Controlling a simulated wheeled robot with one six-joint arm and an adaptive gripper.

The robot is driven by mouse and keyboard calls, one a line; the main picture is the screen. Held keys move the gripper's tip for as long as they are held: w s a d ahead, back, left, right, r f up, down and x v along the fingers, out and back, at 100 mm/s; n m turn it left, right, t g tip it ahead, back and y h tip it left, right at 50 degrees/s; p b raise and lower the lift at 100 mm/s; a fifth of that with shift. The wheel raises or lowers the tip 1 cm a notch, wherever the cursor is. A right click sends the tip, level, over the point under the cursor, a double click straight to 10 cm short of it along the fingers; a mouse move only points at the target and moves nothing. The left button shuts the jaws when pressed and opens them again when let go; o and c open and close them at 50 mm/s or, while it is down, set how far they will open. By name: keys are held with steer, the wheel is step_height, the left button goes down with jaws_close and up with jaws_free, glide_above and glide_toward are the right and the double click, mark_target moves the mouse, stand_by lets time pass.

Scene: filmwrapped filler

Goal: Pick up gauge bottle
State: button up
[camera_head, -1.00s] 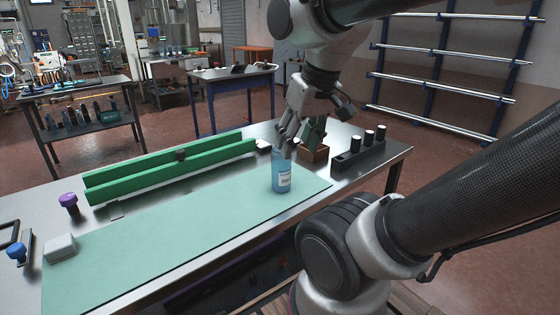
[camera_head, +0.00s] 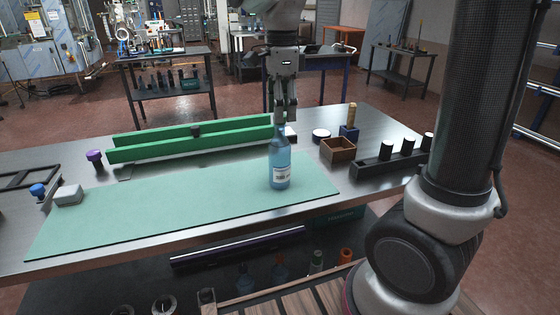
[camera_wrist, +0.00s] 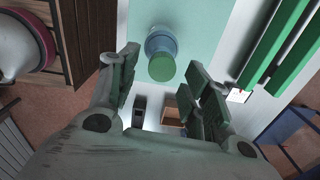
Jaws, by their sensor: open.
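The gauge bottle (camera_head: 281,168) is a blue, see-through bottle with a white label, upright on the green mat (camera_head: 180,210) near its right end. In the wrist view the bottle (camera_wrist: 160,43) is seen from above, with a green round cap. My gripper (camera_head: 281,117) points straight down over the bottle's top. In the wrist view my gripper (camera_wrist: 160,66) has its fingers spread, with the cap between the fingertips in the picture. I cannot tell whether the fingers touch the bottle. The cap is hidden in the head view.
Green rails (camera_head: 190,142) lie behind the mat. A wooden box (camera_head: 338,150) and a dark rack with black-and-white cylinders (camera_head: 378,165) stand to the right. A grey block (camera_head: 68,194) sits at the mat's left end. The mat's middle is clear.

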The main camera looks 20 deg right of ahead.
mark_target(280, 126)
steer(key=f, duration=0.5)
steer(key=shift+a, duration=0.2)
jaws_close()
